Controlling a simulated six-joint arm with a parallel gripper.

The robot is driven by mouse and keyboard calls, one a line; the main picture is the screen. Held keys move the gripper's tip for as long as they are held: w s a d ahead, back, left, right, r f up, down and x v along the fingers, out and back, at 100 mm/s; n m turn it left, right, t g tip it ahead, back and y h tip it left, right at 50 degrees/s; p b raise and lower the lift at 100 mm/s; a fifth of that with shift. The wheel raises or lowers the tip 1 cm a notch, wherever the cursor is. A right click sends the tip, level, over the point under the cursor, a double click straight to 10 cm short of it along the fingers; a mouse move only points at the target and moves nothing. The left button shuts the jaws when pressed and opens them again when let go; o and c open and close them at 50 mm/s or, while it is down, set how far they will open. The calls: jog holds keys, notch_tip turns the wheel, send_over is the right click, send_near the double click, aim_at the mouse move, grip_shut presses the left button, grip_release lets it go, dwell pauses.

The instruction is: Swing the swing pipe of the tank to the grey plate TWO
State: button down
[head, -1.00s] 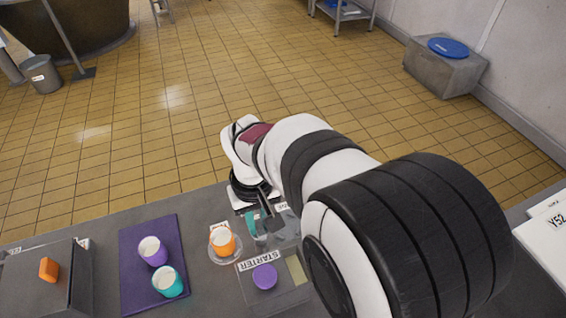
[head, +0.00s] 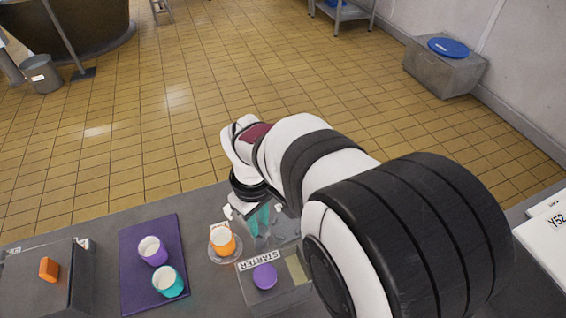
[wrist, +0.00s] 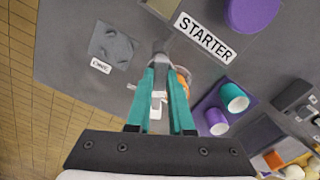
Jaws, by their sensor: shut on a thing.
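My gripper (wrist: 161,74), with two teal fingers, is shut on a grey piece that I take for the swing pipe (wrist: 161,47). Only its rounded grey end shows past the fingertips; the fingers hide the rest. In the head view my gripper (head: 262,220) is low over the counter, right of the orange cup, partly behind my arm. A grey plate (wrist: 112,46) with a small white tag lies left of the fingers in the wrist view; its tag is too small to read surely. I cannot make out the tank clearly, nor which plate the pipe points at.
An orange cup (head: 222,243) on a clear saucer stands close left of my gripper. A purple mat (head: 135,235) holds a purple cup and a teal cup. A grey box (head: 25,285) is farther left.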

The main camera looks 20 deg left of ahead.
jog(key=n, duration=0.5)
jog(key=shift+n, duration=0.3)
dwell(0.4)
jog(key=c, duration=0.8)
grip_release()
jog(key=shift+r, duration=0.1)
notch_tip(320, 180, up, 16)
